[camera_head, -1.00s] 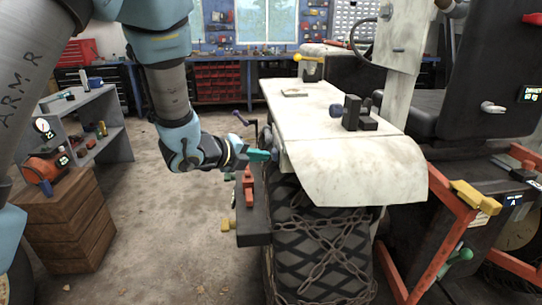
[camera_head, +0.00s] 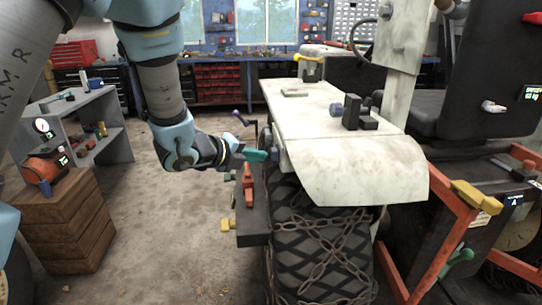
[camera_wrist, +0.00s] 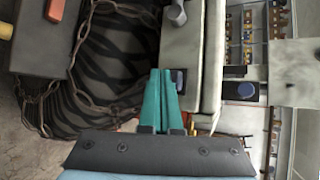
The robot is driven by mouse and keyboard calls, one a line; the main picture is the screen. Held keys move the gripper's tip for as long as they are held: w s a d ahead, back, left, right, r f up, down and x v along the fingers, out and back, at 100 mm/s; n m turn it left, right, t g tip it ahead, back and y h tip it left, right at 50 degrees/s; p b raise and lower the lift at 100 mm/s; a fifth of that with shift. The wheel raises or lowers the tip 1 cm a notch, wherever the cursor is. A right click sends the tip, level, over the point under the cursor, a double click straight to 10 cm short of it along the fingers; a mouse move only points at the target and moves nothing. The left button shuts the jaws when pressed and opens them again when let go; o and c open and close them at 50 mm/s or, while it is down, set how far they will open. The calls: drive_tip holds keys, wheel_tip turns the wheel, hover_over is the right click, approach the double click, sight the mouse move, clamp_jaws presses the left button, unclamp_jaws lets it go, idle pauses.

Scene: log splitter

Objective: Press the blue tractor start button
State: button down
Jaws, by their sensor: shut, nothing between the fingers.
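A small blue button (camera_head: 275,154) sits on the left side of the pale tractor body (camera_head: 330,100). In the wrist view the blue button (camera_wrist: 179,79) shows just right of my fingertips, on a pale panel edge. My gripper (camera_head: 266,155) has teal fingers pointing right, with their tips close to the button. In the wrist view my gripper (camera_wrist: 162,72) is shut and empty, its fingertips together. I cannot tell for sure whether the tips touch the button.
A blue knob (camera_head: 336,110) stands by a black block on top of the fender. Below is the chained tire (camera_head: 318,255). A dark ledge with a red lever (camera_head: 249,186) juts out under my gripper. Open floor (camera_head: 150,225) lies to the left.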

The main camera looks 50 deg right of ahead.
drive_tip(key=shift+w+a, duration=0.2)
drive_tip(key=shift+a, duration=0.05)
drive_tip(key=shift+w+a+b, duration=0.25)
drive_tip(key=shift+w+a, duration=0.55)
drive_tip(key=shift+a, duration=0.2)
drive_tip(key=shift+w+a+b, duration=0.25)
drive_tip(key=shift+w+a, duration=0.5)
drive_tip(key=shift+a, duration=0.2)
